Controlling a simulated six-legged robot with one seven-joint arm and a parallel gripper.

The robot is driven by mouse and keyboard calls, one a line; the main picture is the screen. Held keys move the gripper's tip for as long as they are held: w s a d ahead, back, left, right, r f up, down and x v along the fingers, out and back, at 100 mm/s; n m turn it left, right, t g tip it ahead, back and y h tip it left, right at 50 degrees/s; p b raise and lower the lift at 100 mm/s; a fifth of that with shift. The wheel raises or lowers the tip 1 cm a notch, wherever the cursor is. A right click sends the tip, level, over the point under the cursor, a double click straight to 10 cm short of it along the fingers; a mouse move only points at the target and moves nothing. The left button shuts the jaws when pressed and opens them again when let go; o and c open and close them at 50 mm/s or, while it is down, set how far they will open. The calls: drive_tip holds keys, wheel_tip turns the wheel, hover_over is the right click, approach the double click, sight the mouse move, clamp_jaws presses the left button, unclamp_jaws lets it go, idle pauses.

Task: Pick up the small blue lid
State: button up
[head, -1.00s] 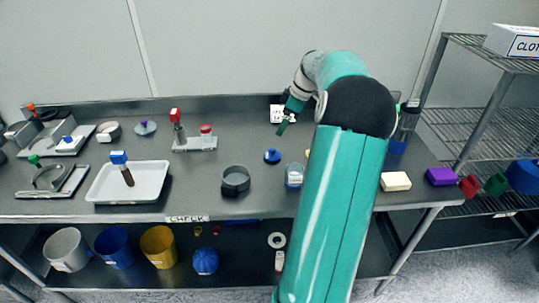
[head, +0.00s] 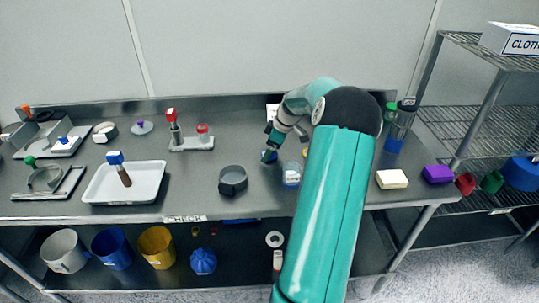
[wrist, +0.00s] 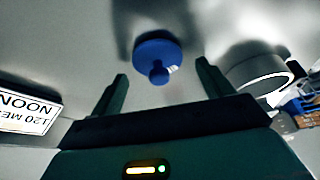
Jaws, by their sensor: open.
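The small blue lid (wrist: 157,54) lies on the grey table in the wrist view, a round disc with a knob. It sits ahead of my open gripper (wrist: 161,78), roughly centred between the two fingers and apart from them. Nothing is held between the fingers.
A white label card (wrist: 27,112) is close on the left in the wrist view. A white tray (head: 97,190) lies farther left.

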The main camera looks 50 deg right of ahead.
drive_tip(key=shift+w+f, duration=0.15)
drive_tip(key=shift+f, duration=0.15)
drive_tip(key=c, duration=1.1)
drive_tip(key=shift+o, duration=0.2)
